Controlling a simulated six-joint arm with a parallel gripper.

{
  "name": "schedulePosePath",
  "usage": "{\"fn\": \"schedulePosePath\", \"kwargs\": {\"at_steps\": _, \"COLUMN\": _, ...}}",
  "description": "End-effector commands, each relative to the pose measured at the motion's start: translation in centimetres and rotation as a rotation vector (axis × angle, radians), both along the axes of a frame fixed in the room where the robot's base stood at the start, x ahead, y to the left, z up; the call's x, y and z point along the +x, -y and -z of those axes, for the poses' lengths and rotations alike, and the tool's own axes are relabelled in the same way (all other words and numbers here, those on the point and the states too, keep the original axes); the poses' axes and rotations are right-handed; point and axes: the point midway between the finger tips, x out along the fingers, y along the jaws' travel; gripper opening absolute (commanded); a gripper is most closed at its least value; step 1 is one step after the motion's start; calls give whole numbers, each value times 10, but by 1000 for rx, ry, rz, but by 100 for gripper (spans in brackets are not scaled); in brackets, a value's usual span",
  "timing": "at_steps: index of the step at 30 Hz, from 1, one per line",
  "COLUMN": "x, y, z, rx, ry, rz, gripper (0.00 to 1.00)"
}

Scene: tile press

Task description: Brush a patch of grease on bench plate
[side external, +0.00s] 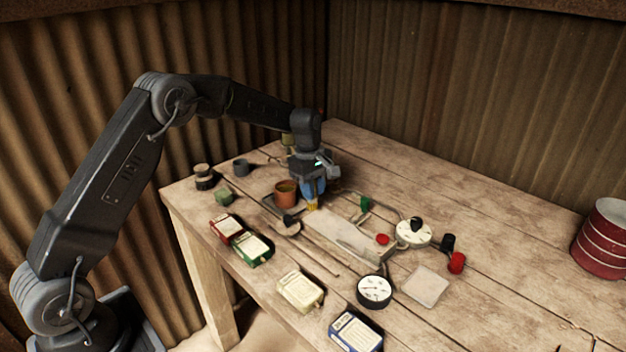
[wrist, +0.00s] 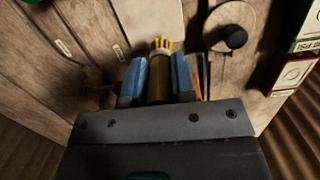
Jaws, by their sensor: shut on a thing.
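My gripper (side external: 313,189) is over the far left end of the pale bench plate (side external: 345,236), pointing down. Its blue fingers are shut on a brush (side external: 312,206) with yellow bristles. In the wrist view the brush (wrist: 160,72) sits between the two fingers, bristles outward, and the pale plate (wrist: 148,20) lies beyond the tips. The bristles are at or just above the plate end; I cannot tell whether they touch. No grease patch can be made out on the plate.
A rust-brown pot (side external: 286,193) stands close left of my gripper. A round disc with a black knob (side external: 287,225) is near the plate's left end. Several boxes line the front.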

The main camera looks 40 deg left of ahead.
Motion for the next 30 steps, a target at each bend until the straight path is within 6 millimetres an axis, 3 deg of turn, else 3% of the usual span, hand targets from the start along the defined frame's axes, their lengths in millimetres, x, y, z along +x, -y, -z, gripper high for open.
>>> {"fn": "schedulePosePath", "kwargs": {"at_steps": 7, "x": 0, "y": 1, "z": 27, "rx": -1, "ry": -2, "rz": 1, "gripper": 0}}
{"fn": "schedulePosePath", "kwargs": {"at_steps": 30, "x": 0, "y": 73, "z": 27, "rx": 0, "ry": 0, "rz": 3, "gripper": 0}}
